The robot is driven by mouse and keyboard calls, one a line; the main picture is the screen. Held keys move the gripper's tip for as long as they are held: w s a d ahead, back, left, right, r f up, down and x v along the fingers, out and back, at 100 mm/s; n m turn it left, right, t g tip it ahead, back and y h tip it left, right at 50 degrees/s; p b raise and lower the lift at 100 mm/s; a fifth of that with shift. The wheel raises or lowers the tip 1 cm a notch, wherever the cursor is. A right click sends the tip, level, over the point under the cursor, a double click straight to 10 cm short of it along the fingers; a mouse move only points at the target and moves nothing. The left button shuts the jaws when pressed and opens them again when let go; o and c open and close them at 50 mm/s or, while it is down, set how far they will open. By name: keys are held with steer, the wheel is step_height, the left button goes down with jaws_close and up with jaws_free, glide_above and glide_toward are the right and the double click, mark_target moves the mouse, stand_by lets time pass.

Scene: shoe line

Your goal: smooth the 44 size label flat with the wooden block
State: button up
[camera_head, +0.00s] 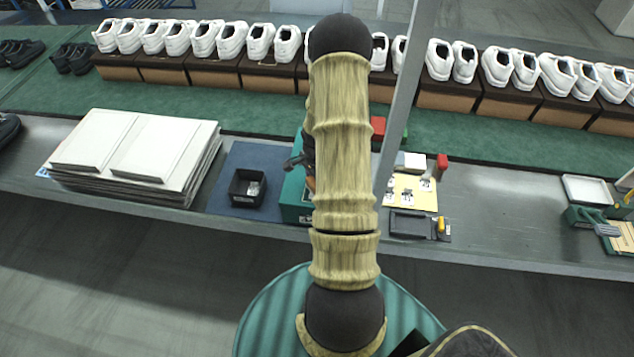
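A pale yellow sheet (427,205) with several small white labels lies on the bench right of my arm. The labels' numbers are too small to read, so I cannot tell which is 44. I cannot pick out the wooden block for certain. A small whitish block-like item (412,161) lies at the sheet's back edge, with a red item (441,166) beside it. My arm stands upright across the middle of the view and hides what is behind it. A dark shape left of the arm, by a green box (294,196), may be part of my gripper; its fingers are not clear.
A stack of white boards (140,150) and a black bin (247,188) on a blue mat (222,185) are left. A dark tray (408,224) lies in front of the sheet. White shoes on brown boxes line the green belt (480,140) behind. Bare bench (505,205) is right.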

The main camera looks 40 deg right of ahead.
steer(key=shift+r+p, duration=1.45)
steer(key=shift+r, duration=1.05)
steer(key=shift+r+p, duration=1.15)
steer(key=shift+r, duration=0.4)
steer(key=shift+f, duration=0.1)
